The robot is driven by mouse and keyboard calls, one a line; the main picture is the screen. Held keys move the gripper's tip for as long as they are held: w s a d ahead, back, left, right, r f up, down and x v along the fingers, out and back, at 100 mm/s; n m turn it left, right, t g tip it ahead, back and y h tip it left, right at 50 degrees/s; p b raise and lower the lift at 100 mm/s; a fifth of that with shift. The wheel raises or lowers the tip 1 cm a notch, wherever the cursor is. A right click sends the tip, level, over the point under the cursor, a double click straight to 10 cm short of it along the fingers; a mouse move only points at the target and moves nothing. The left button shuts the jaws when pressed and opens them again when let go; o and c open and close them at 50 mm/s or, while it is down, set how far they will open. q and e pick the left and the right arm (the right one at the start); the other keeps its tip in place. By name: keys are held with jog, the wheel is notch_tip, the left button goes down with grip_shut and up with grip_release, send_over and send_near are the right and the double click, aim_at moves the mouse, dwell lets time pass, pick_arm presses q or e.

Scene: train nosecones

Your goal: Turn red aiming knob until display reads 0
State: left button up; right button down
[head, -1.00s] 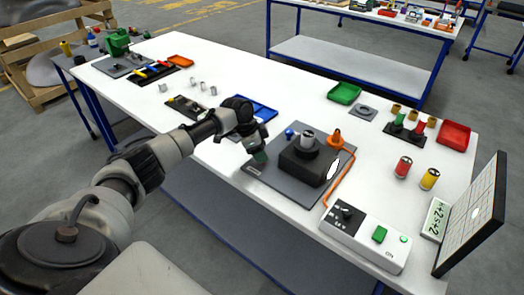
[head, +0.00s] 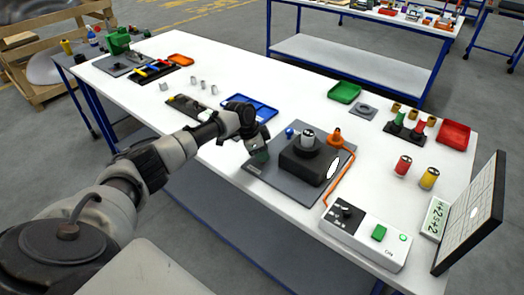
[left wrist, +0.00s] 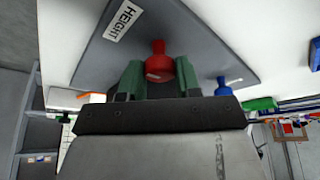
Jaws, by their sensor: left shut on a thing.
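The red knob (left wrist: 158,65) stands on the grey plate, between the green fingers of my left gripper (left wrist: 157,80) in the left wrist view. The gripper is shut on it. In the head view my left gripper (head: 259,155) reaches down to the left side of the grey plate (head: 290,188) and hides the red knob. A blue knob (head: 289,133) stands farther back on the plate; it also shows in the left wrist view (left wrist: 222,86). The small display (head: 435,219) at the right shows tilted characters with what look like two +2 readings. My right gripper is out of view.
A white control box (head: 365,235) and a tilted panel (head: 470,215) stand at the right. A blue tray (head: 250,106) lies behind my wrist.

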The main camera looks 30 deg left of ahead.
pick_arm(q)
jog(key=shift+r+n+p, duration=0.15)
jog(key=shift+n+p, duration=0.25)
jog(key=shift+p, duration=0.1)
jog(key=n+y+p, duration=0.1)
jog(key=n+p, duration=0.3)
jog(key=n+t+y+p, duration=0.1)
jog(key=n+y+p, duration=0.1)
jog(key=n+p, duration=0.2)
jog(key=shift+d+r+n+t+p, duration=0.2)
jog(key=shift+n+t+p, duration=0.1)
jog(key=shift+p, duration=0.45)
jog(key=shift+f+n+y+p, duration=0.1)
jog(key=shift+n+y+p, duration=0.3)
jog(key=shift+n+p, duration=0.35)
jog(key=n+y+p, duration=0.1)
jog(key=n, duration=0.2)
jog(key=shift+f+n+g+y+p, duration=0.15)
jog(key=shift+n+g+y+p, duration=0.4)
jog(key=shift+n, duration=1.2)
jog(key=o, duration=0.9)
